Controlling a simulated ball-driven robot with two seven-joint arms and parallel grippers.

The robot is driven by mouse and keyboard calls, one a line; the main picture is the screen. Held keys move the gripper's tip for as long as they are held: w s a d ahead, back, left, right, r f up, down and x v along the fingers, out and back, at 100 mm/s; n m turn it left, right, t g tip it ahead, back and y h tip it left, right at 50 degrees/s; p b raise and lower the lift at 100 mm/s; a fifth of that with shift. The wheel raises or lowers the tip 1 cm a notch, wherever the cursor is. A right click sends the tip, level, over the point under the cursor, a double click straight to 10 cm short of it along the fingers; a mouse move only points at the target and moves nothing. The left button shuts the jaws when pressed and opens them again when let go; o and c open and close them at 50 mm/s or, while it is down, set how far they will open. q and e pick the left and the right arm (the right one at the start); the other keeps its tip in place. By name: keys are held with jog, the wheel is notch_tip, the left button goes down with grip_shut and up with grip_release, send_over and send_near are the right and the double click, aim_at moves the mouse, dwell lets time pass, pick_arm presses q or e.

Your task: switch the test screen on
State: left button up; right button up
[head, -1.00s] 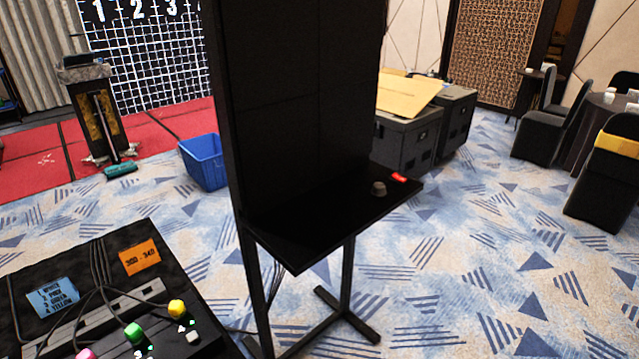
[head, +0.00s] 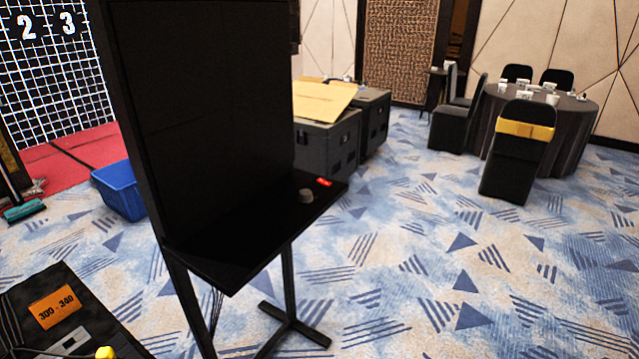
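The test screen is a tall black panel (head: 205,110) on a black stand, left of centre in the head view. Its face is dark. A black shelf (head: 235,238) juts out below the panel. On the shelf's right end sit a small grey-brown knob (head: 306,195) and a small red piece (head: 324,182), apart from each other. Neither of my grippers shows in the head view.
A black table with an orange card (head: 54,306) is at the lower left. A blue bin (head: 118,190) stands behind the stand. Dark cases (head: 330,145) stand behind the shelf. A round table (head: 570,115) with chairs is at the back right. Carpet at right is clear.

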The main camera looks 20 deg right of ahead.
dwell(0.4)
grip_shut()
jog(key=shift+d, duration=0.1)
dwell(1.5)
